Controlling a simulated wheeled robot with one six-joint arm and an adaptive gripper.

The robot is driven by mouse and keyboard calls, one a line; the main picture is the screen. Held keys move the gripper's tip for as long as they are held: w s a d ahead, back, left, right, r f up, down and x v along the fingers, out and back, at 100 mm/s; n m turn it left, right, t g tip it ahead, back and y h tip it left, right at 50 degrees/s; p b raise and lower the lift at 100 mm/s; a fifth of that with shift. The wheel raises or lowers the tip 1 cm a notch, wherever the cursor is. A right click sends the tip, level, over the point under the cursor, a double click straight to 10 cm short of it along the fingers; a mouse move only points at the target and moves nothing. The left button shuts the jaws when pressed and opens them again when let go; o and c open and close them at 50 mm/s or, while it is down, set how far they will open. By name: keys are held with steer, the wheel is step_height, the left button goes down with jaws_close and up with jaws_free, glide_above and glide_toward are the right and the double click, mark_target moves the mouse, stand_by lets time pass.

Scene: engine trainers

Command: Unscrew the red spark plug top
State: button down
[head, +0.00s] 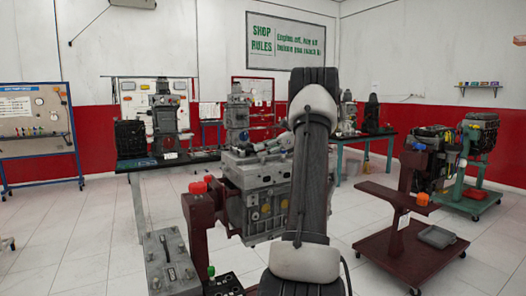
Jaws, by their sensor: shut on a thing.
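A grey metal engine block (262,200) stands in front of me, with yellow-orange spots on its side. My own arm rises in front of it and covers its right part. My gripper cannot be made out; it seems to be behind my arm. Grey parts (265,146) lie along the engine's top, left of my arm, too small to name. No red spark plug top can be told apart on the engine. A red knob (196,188) sits on the dark red stand (203,221) left of the engine.
A grey box (167,262) stands at the lower left. A dark red wheeled stand (403,253) with a grey tray (436,237) is on the right. More engines (481,134) stand beyond it, and benches line the back wall. White floor is open at left.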

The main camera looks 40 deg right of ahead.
stand_by(0.3)
steer(key=c, duration=1.3)
jaws_free()
steer(key=v, duration=1.2)
steer(key=shift+d, duration=0.1)
steer(key=shift+w, duration=0.1)
